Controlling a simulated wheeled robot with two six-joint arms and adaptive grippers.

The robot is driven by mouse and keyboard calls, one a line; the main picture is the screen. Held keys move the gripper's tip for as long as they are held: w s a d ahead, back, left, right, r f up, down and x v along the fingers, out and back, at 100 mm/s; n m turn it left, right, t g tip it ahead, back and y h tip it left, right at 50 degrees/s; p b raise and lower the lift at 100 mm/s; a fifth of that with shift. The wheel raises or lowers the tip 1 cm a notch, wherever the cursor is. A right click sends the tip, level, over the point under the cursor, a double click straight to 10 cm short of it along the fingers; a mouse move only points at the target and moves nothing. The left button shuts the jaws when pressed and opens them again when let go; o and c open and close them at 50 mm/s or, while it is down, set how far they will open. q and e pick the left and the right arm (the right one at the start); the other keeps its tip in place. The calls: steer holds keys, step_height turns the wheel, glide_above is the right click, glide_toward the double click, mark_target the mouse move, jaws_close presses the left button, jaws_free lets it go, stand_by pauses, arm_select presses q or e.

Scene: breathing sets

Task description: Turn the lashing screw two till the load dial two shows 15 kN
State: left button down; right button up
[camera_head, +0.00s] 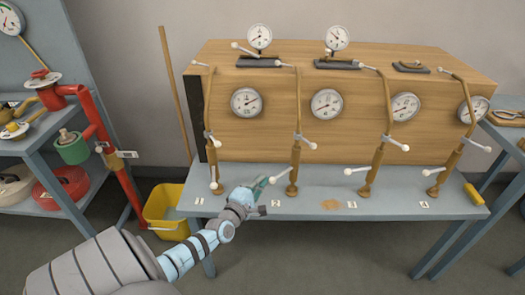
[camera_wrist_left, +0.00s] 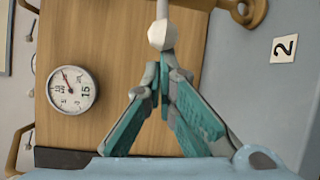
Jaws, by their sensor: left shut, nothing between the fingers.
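Lashing screw two (camera_head: 295,165) is the tan upright rod beside the label "2" (camera_head: 276,203), which also shows in the left wrist view (camera_wrist_left: 284,48). A white-tipped lever (camera_head: 281,175) sticks out left from its lower end. My left gripper (camera_head: 268,181) is shut and empty, at that lever's tip. In the left wrist view the fingertips (camera_wrist_left: 160,75) point at the white knob (camera_wrist_left: 161,35); whether they touch is unclear. Round dials flank the screw on the wooden box: one left (camera_head: 246,101), one right (camera_head: 326,103). No dial number shows. The left wrist view shows one dial (camera_wrist_left: 73,88), with "15" marked; its reading is unclear.
Similar screws stand at left (camera_head: 213,150) and right (camera_head: 375,160) along the grey bench (camera_head: 320,205). A wooden box (camera_head: 350,140) stands behind them. A yellow bucket (camera_head: 165,208) is at lower left, near red pipework (camera_head: 100,130). The bench's front strip is mostly clear.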

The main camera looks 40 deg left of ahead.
arm_select(q)
steer(key=d+n+g+y+p, duration=0.2)
steer(key=d+n+y+p, duration=0.1)
steer(key=d+y+p, duration=0.2)
steer(key=shift+s+d+n+g+p, duration=0.15)
steer(key=shift+d+n+g+p, duration=0.3)
steer(key=shift+d, duration=0.25)
